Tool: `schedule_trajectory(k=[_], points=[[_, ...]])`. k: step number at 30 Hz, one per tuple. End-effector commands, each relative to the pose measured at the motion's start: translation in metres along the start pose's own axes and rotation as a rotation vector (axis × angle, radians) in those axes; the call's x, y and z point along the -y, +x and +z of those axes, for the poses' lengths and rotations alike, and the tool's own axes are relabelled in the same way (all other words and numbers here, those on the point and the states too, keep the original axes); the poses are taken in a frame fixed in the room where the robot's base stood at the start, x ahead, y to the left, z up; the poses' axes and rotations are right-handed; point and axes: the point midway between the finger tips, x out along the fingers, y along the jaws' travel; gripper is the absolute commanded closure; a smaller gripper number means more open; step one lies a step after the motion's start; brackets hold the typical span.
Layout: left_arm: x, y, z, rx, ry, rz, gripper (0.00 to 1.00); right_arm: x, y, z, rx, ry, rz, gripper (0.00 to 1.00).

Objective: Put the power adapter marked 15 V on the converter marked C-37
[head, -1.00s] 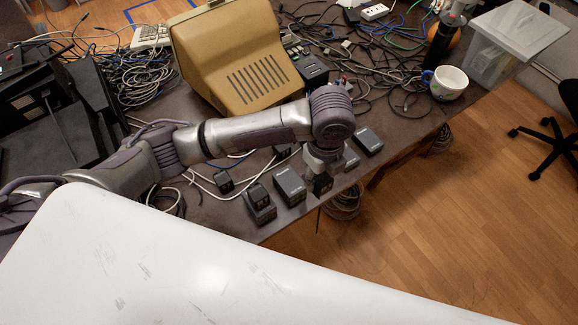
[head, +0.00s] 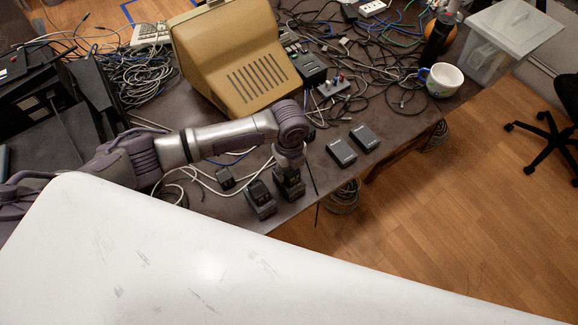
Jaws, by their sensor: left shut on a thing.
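My left gripper (head: 289,168) is shut on a dark power adapter (head: 289,180). It holds the adapter at a dark converter (head: 291,195) near the table's front edge. I cannot tell whether adapter and converter touch. To its left, another converter (head: 264,212) has an adapter (head: 258,191) on top. A loose adapter (head: 225,178) stands further left. Two bare converters, one nearer (head: 341,151) and one farther (head: 366,136), lie to the right. The 15 V and C-37 marks are too small to read. My right gripper is not in view.
A beige terminal (head: 240,70) stands behind my arm. Tangled cables cover the back of the table (head: 215,208). A white mug (head: 442,79) and a clear plastic box (head: 508,40) stand at the right. A white surface (head: 170,260) fills the front left.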

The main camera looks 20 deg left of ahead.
Motion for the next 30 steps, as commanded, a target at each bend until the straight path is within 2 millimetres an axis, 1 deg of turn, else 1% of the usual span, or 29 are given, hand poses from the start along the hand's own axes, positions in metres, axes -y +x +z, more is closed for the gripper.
schedule_trajectory(k=[7, 8, 9, 12, 20, 23, 26, 30], points=[[0.0, 0.003, 0.0, 0.0, 0.0, -0.001, 0.96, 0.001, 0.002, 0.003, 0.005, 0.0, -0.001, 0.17], [0.0, 0.003, 0.0, 0.0, 0.0, 0.0, 0.5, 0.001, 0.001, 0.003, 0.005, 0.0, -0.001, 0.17], [0.0, 0.003, 0.0, 0.0, 0.0, 0.0, 0.43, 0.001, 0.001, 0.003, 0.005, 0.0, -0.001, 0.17], [0.0, 0.003, 0.0, 0.0, 0.0, 0.0, 0.3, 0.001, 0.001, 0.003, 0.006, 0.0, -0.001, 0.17], [0.0, 0.002, 0.0, 0.0, -0.001, 0.0, 0.3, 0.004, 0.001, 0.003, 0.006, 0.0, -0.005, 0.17], [0.0, -0.003, 0.0, 0.0, 0.0, -0.001, 0.3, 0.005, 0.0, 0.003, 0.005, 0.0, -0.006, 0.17], [0.001, -0.013, 0.001, 0.0, 0.001, -0.004, 0.3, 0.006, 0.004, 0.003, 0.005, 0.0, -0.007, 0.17], [0.002, -0.041, 0.001, 0.001, 0.001, -0.005, 0.3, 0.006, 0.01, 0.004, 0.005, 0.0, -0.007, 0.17]])
